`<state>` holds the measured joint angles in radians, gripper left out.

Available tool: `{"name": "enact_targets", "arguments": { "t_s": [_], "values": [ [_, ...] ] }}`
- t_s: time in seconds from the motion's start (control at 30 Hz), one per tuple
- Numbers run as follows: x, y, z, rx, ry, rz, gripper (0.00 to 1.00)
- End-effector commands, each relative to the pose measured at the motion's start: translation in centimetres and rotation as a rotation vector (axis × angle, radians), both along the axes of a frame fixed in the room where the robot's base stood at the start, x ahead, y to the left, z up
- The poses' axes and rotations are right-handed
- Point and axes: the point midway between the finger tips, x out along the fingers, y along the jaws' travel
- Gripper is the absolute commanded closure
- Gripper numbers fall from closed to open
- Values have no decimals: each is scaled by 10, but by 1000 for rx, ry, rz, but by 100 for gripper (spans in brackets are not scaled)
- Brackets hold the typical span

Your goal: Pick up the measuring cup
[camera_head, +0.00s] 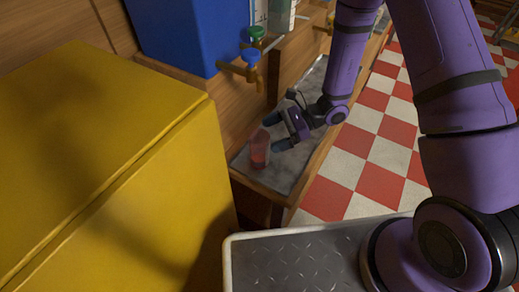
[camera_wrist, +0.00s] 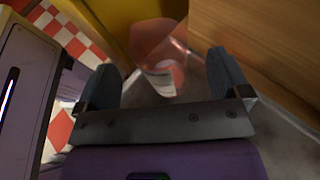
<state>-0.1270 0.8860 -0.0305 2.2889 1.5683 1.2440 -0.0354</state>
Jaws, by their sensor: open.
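The measuring cup (camera_head: 260,148) is a translucent red cup standing on the grey counter, close to the yellow cabinet. In the wrist view the measuring cup (camera_wrist: 160,62) is seen from above, beyond the fingertips and roughly between them, with white markings on its side. My gripper (camera_head: 279,132) is open, its blue-grey fingers pointing at the cup from the right. In the wrist view my gripper (camera_wrist: 168,70) has its two fingers spread wide, with nothing held. I cannot tell whether a fingertip touches the cup.
A large yellow cabinet (camera_head: 100,150) stands left of the counter (camera_head: 288,165). A wooden panel with green-handled and blue-handled taps (camera_head: 252,62) rises behind the cup. A blue box (camera_head: 190,30) is above. The red-and-white checkered floor (camera_head: 370,150) is clear.

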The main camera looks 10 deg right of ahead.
Motion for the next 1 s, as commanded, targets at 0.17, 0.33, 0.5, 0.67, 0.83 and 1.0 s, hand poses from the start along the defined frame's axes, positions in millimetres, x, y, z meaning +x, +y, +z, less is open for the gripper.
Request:
{"name": "enact_targets", "arguments": {
  "t_s": [0.17,0.33,0.5,0.67,0.83,1.0],
  "values": [
    [-4,23,-11,0,2,5,5],
    [-5,39,-17,0,0,3,5],
    [-5,43,-18,0,0,1,5],
    [-5,43,-18,0,0,1,12],
    [-5,43,-18,0,0,1,51],
    [-5,43,-18,0,-1,1,68]
  ]
}}
